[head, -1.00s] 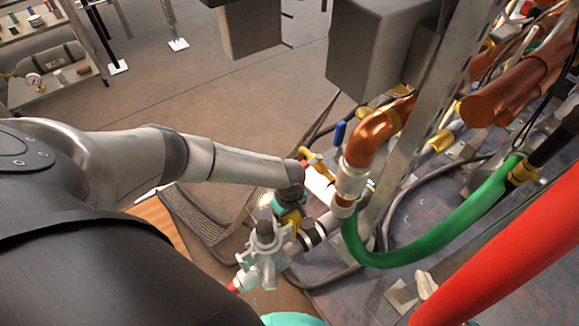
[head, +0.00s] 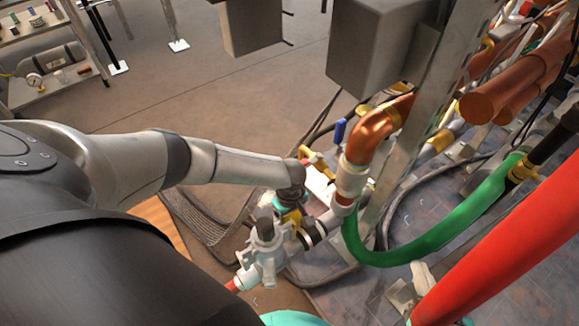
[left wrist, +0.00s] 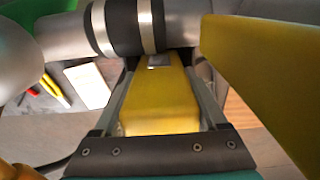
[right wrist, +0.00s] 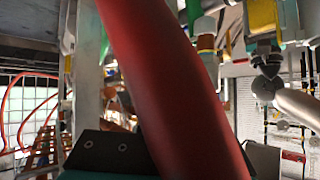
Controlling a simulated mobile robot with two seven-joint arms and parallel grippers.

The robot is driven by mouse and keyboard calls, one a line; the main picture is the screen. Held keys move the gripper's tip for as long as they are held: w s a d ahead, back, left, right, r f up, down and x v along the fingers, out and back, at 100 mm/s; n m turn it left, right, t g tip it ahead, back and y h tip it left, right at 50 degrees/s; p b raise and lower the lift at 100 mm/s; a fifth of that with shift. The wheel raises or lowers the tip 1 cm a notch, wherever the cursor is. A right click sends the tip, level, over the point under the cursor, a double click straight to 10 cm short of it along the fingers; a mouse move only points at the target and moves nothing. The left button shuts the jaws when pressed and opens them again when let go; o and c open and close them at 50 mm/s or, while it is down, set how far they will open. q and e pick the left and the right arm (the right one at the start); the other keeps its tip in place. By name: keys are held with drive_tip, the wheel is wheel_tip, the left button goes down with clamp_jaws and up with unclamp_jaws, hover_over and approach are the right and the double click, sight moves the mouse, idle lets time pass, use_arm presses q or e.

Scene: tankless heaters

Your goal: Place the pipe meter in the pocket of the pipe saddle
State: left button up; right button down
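My left gripper (head: 288,206) reaches down beside a grey pipe (head: 325,222) with black bands. In the left wrist view, a yellow block (left wrist: 160,100) fills the space between its two grey fingers. The block's far end is at a black collar (left wrist: 125,27) on the pipe; I cannot tell whether they touch. The block may be the pipe meter, but the frames do not settle this. No saddle pocket shows clearly. My right gripper (right wrist: 100,152) shows only its dark mount in the right wrist view; a thick red tube hides its fingers.
A pale valve fitting (head: 262,260) with a dark cap stands close to my left gripper. A copper elbow (head: 372,130), a green hose (head: 435,235) and a metal post (head: 440,100) crowd the right. The red tube (head: 500,250) crosses the lower right. Open floor lies behind my left arm.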

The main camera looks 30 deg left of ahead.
use_arm(q)
drive_tip(key=shift+o, duration=1)
drive_tip(key=shift+s+d+f, duration=0.1)
drive_tip(key=shift+s+f, duration=0.2)
drive_tip(key=shift+f, duration=0.25)
drive_tip(key=shift+w+r+p, duration=0.15)
drive_tip(key=shift+r+p, duration=0.2)
drive_tip(key=shift+r, duration=0.45)
use_arm(e)
drive_tip(key=s+d+g+h+p, duration=0.3)
drive_tip(key=s+d+g, duration=0.1)
drive_tip(key=d+g, duration=0.15)
use_arm(q)
wheel_tip(320, 180, up, 11)
drive_tip(key=p, duration=0.4)
drive_tip(key=shift+w, duration=0.15)
drive_tip(key=shift+r+p, duration=0.35)
drive_tip(key=shift+p, duration=0.1)
use_arm(e)
wheel_tip(320, 180, down, 10)
drive_tip(key=s+d+g, duration=0.1)
drive_tip(key=s+g, duration=0.1)
drive_tip(key=shift+s+d+f+m, duration=0.15)
drive_tip(key=shift+s+f+m, duration=0.1)
drive_tip(key=shift+m, duration=0.05)
drive_tip(key=shift+s, duration=0.1)
